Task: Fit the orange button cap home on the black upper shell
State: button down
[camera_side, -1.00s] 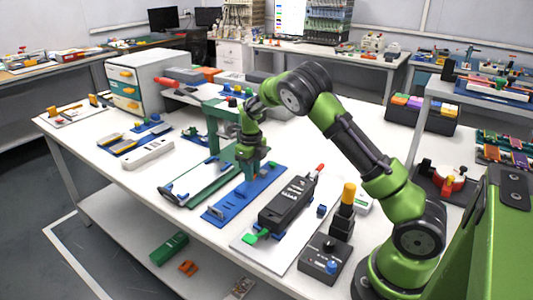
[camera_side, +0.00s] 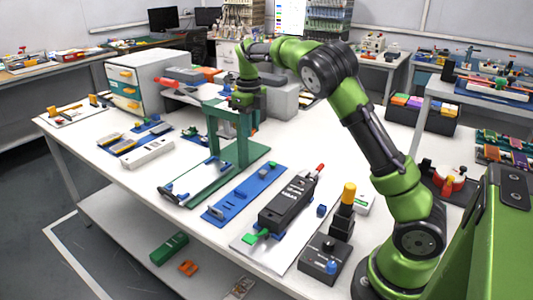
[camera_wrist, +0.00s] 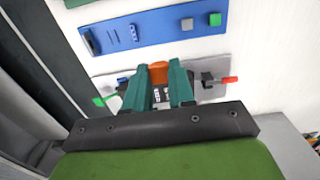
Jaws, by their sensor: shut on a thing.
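My gripper (camera_side: 243,108) is raised high above the table, and in the side view it overlaps the top of the green press frame. In the wrist view its teal fingers (camera_wrist: 166,80) are shut on the orange button cap (camera_wrist: 158,70), which shows between the fingertips. The cap cannot be made out in the side view. The black upper shell (camera_side: 288,203) lies on a grey plate at the front of the table, well away from the gripper. In the wrist view the shell is mostly hidden behind the fingers.
A blue strip fixture (camera_side: 243,195) lies beside the shell's grey plate (camera_side: 262,252). The green press frame (camera_side: 240,150) stands behind it. A red handle (camera_side: 320,168) and a green handle (camera_side: 254,236) flank the shell. A black box with an orange-topped post (camera_side: 348,194) stands to the right.

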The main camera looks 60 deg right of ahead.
jog(key=shift+r, duration=0.3)
jog(key=s+d+f, duration=0.2)
jog(key=s+f, duration=0.1)
jog(key=s, duration=0.4)
jog(key=s+d+f, duration=0.1)
jog(key=s+f, duration=0.2)
jog(key=s, duration=0.5)
jog(key=shift+s+d, duration=0.3)
jog(key=shift+d, duration=0.1)
jog(key=shift+f, duration=2.9)
jog(key=shift+f, duration=0.85)
jog(key=shift+r, duration=0.2)
